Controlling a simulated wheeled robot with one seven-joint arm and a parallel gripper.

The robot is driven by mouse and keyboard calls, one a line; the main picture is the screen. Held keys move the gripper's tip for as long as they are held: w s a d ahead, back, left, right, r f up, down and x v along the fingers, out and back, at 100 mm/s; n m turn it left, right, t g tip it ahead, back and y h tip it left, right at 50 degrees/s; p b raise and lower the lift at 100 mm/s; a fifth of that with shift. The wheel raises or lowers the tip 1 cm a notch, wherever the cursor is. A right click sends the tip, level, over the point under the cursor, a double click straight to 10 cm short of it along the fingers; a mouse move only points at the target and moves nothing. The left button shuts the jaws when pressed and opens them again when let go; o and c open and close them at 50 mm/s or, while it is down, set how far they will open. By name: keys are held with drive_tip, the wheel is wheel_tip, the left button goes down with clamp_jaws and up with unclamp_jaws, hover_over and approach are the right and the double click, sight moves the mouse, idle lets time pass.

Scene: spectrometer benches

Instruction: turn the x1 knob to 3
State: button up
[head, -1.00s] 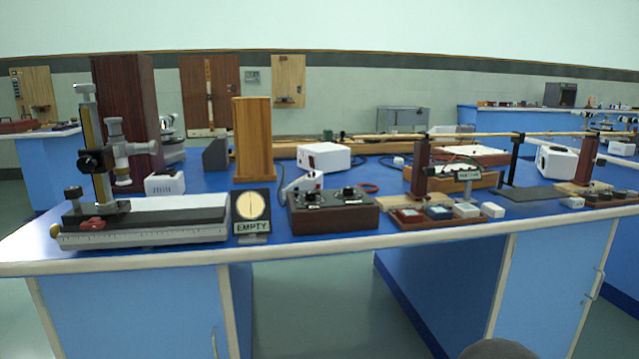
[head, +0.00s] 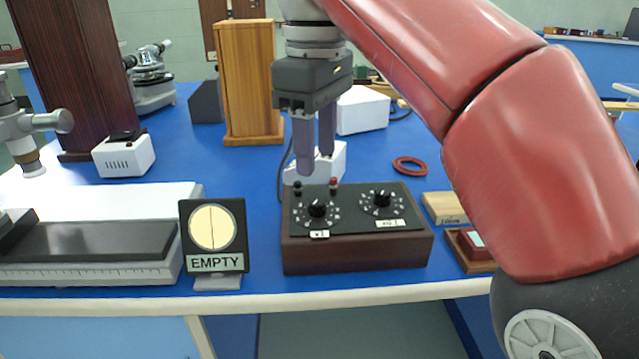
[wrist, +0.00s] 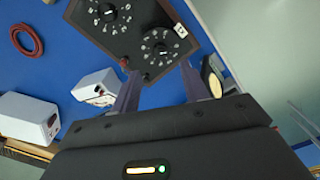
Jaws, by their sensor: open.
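A dark brown wooden box (head: 357,250) with a black top panel stands near the bench's front edge. It carries two black knobs with white dial marks. The left knob (head: 317,209) has a small white label that seems to read x1; the right knob (head: 381,199) has a wider label, perhaps x10. In the wrist view the two knobs show as the nearer knob (wrist: 160,48) and the farther knob (wrist: 107,13). The pointer settings are too small to read. My gripper (head: 314,165) is open and empty, pointing down above and behind the box, apart from both knobs.
Two terminals, one black and one red (head: 333,182), rise at the box's back edge. An EMPTY sign (head: 215,262) stands left of the box. A white device (head: 325,160) lies behind it, and a red ring (head: 410,166) lies back right.

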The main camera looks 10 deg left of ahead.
sight(317, 201)
wheel_tip(317, 201, down, 7)
drive_tip(key=b, duration=0.3)
drive_tip(key=shift+c, duration=0.5)
clamp_jaws()
drive_tip(key=shift+r, duration=0.1)
